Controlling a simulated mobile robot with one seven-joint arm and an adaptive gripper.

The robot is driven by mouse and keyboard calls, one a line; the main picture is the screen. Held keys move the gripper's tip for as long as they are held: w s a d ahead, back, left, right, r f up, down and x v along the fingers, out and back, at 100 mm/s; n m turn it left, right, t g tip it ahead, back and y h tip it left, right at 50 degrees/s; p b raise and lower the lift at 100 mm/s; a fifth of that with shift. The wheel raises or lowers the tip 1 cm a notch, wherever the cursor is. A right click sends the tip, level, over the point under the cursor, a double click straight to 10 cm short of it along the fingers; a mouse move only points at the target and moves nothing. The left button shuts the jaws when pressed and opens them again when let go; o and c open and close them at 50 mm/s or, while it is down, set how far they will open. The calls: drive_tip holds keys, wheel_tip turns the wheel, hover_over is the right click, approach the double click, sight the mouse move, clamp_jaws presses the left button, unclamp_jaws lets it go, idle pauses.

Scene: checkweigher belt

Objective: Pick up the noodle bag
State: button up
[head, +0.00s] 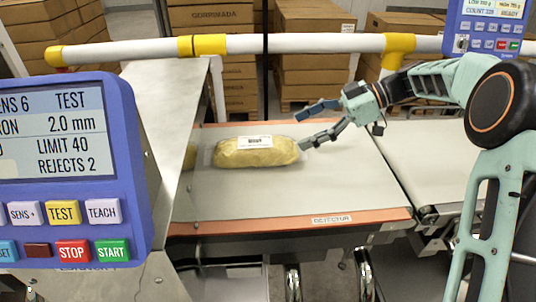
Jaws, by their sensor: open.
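The noodle bag (240,154) is a yellow, elongated bag with clear ends and a white label on top. It lies flat on the grey belt in the middle of the head view, its long side running left to right. My gripper (311,126) is open just to the right of the bag's right end, with its two dark fingers spread and pointing left. The lower fingertip is close to the bag's right end; I cannot tell whether they touch. Nothing is between the fingers.
A metal detector housing (190,100) stands left of the belt, with a blue control panel (70,170) in front. A white and yellow rail (300,43) runs behind. A second blue panel (490,28) is at upper right. The belt (290,195) is clear in front of the bag.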

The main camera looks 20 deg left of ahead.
sight(273, 142)
drive_tip(key=shift+s+a+f+n+g+y, duration=0.15)
drive_tip(key=shift+s+a+f+n+g, duration=0.15)
drive_tip(key=shift+s+a+n+g, duration=0.15)
drive_tip(key=shift+s+a+f+n+g+y, duration=0.15)
drive_tip(key=shift+s+a+f+n+g, duration=0.15)
drive_tip(key=shift+s+a, duration=0.25)
drive_tip(key=x, duration=0.4)
drive_tip(key=shift+s+a+b, duration=0.15)
drive_tip(key=shift+a+b, duration=0.15)
drive_tip(key=shift+b, duration=0.1)
drive_tip(key=x, duration=0.5)
drive_tip(key=shift+a+f, duration=0.3)
drive_tip(key=shift+f, duration=0.1)
drive_tip(key=shift+r, duration=0.15)
drive_tip(key=c, duration=1.9)
